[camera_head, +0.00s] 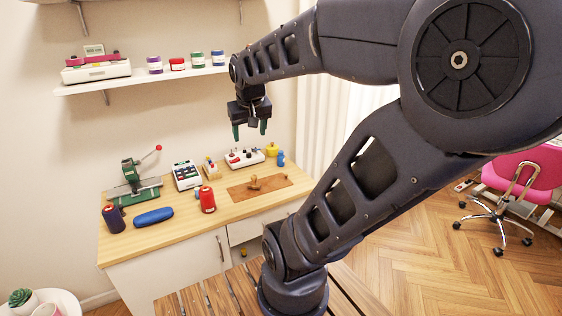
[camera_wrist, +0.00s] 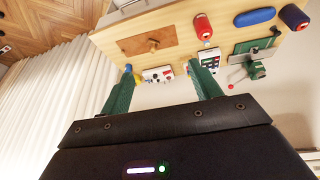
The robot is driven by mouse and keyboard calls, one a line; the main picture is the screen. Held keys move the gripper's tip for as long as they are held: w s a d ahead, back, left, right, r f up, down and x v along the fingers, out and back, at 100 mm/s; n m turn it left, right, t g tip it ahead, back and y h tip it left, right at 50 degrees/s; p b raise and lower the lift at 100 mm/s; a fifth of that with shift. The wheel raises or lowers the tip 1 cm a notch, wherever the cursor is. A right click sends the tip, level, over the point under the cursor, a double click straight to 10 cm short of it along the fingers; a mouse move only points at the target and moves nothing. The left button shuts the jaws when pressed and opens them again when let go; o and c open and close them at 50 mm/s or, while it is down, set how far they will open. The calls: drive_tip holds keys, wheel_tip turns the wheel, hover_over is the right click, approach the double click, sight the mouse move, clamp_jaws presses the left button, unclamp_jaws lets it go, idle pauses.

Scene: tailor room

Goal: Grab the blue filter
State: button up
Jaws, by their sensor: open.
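No object is plainly marked as the blue filter. A long rounded blue object (camera_head: 153,216) lies on the wooden worktop; it also shows in the wrist view (camera_wrist: 255,16). A small blue object (camera_head: 281,159) stands at the worktop's back right corner, beside a yellow one (camera_head: 271,150). My gripper (camera_head: 250,129) hangs above the back of the worktop, apart from everything. Its green fingers, also in the wrist view (camera_wrist: 161,67), are spread with nothing between them.
On the worktop (camera_head: 143,249) are a green press (camera_head: 133,185) with a red-knobbed lever, a keypad device (camera_head: 187,175), a red spool (camera_head: 207,199), a brown mat (camera_head: 258,188) and a white device with red knobs (camera_head: 244,158). A shelf (camera_head: 135,81) hangs above.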

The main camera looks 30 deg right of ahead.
drive_tip(key=w+d+f+m+h, duration=0.25)
drive_tip(key=w+d, duration=0.45)
drive_tip(key=w, duration=0.6)
drive_tip(key=m+y, duration=0.1)
drive_tip(key=m, duration=0.3)
hover_over(281, 156)
drive_tip(key=s+a, duration=0.2)
drive_tip(key=a, duration=0.1)
wheel_tip(281, 156, down, 26)
drive_tip(key=shift+g, duration=0.3)
drive_tip(key=shift+s+d+x, duration=0.1)
drive_tip(key=shift+d+x, duration=0.05)
drive_tip(key=shift+x, duration=1.75)
drive_tip(key=shift+s+d+x, duration=0.15)
drive_tip(key=shift+x, duration=1.8)
drive_tip(key=shift+s+d+x, duration=0.1)
drive_tip(key=shift+d+x, duration=0.05)
drive_tip(key=shift+x, duration=1.75)
drive_tip(key=shift+c, duration=0.2)
drive_tip(key=c, duration=1.1)
